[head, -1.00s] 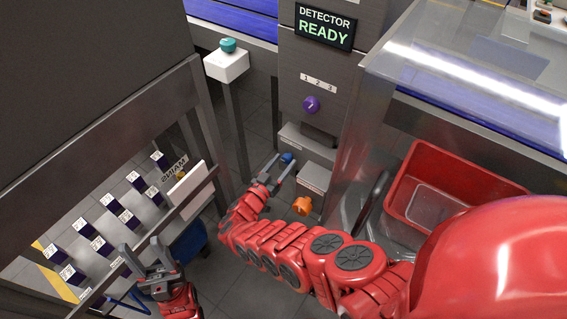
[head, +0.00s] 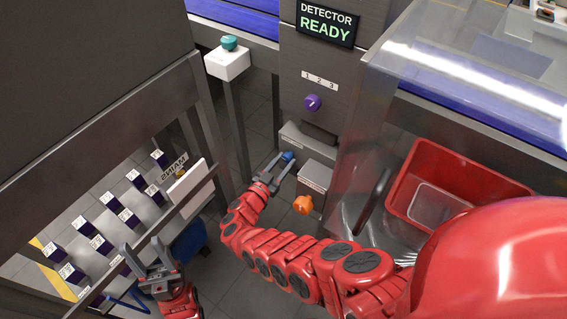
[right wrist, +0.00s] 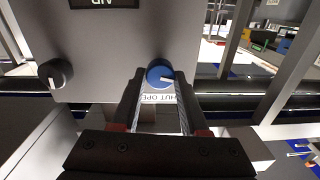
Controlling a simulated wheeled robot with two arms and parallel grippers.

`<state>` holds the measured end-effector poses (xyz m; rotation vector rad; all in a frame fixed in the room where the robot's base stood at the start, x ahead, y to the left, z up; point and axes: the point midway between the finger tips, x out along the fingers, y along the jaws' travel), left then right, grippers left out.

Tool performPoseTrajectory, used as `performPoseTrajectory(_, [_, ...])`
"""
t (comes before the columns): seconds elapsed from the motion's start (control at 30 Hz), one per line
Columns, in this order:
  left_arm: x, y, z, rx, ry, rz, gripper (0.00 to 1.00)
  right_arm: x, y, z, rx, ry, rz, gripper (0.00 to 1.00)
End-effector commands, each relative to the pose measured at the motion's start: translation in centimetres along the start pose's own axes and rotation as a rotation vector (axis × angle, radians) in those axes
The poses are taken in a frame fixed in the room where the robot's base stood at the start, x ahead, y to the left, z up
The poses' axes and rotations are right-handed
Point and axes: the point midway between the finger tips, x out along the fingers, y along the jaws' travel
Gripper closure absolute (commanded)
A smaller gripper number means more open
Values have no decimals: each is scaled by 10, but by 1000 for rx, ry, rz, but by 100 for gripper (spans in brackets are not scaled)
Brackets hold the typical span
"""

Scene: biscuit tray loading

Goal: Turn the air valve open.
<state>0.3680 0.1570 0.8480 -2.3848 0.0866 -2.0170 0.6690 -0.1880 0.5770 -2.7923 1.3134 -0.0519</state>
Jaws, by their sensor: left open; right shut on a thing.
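The blue round valve knob (head: 288,156) sticks out low on the grey detector column. In the right wrist view the blue knob (right wrist: 158,70) sits between my fingertips, with a pale mark at its lower right. A partly hidden label (right wrist: 158,97) below it reads roughly "SHUT OPEN". My right gripper (head: 280,161) is shut on the blue knob; its fingers also show in the right wrist view (right wrist: 160,80). My left gripper (head: 144,246) is open and empty at the lower left, far from the knob.
A purple knob (head: 312,102) under the labels 1 2 3 and an orange knob (head: 303,204) are on or near the column. A red bin (head: 478,172) stands at right behind a clear guard. A teal button (head: 229,43) tops a white post box at left.

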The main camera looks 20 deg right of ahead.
Motion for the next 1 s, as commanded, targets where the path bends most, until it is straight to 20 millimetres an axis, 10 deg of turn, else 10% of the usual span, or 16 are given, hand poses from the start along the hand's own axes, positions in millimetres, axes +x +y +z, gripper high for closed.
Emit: performPoseTrajectory(1.0, [-96, 5, 16, 0, 0, 0, 50, 0, 2, 8, 961, 29, 6, 100])
